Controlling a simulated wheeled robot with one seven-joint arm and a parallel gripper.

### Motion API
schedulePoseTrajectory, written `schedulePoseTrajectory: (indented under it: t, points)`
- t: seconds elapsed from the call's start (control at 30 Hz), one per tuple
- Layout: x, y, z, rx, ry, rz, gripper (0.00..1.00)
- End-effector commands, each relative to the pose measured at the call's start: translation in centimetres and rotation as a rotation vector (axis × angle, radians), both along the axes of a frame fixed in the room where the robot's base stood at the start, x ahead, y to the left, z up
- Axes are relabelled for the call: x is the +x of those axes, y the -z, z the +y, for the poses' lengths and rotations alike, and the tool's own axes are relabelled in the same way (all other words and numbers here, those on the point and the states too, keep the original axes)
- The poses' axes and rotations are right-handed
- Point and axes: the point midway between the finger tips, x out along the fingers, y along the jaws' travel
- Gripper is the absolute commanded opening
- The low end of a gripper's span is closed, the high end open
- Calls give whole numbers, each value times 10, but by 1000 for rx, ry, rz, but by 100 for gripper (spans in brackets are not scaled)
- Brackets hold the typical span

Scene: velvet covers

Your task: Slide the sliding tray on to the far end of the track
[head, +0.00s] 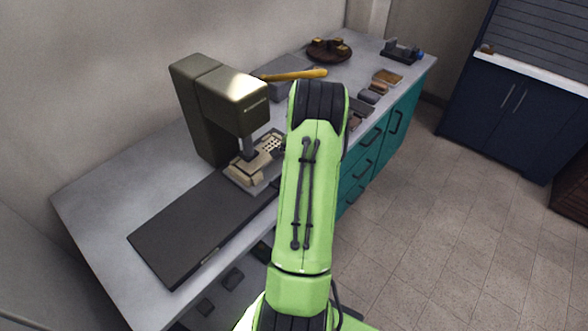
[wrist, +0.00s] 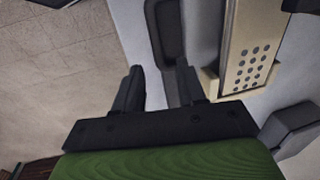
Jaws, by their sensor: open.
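The sliding tray (head: 240,172) is cream coloured with a perforated plate. It sits under the head of a dark grey-green machine (head: 200,115), at the upper right end of the long dark track (head: 190,230). In the wrist view the tray (wrist: 233,50) stands upright in the picture at right, its lower corner close to my right finger. I cannot tell whether the right finger touches the tray. In the head view my arm hides the gripper and part of the tray's right side.
The long dark plate toward the near left is bare. Beyond the machine, a grey block with a yellow-handled tool (head: 295,74), a round brown tray (head: 329,50) and several small blocks stand on the counter. Teal drawers (head: 365,150) are below. A dark grey rounded piece (wrist: 166,30) lies beyond my fingertips.

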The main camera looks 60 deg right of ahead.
Motion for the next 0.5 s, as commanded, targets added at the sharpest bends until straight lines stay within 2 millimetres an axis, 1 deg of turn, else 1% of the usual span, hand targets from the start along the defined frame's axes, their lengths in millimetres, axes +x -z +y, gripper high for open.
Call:
schedulePoseTrajectory:
  t: [0.03,0.2,0.3,0.4,0.5]
  points:
    - [-3,-18,-1,-6,2,-2,40]
    - [-11,-67,1,-6,2,-2,40]
    - [-16,-92,2,-6,2,-2,40]
    - [-19,-109,3,-5,3,-1,40]
    - [-21,-118,4,-3,2,0,40]
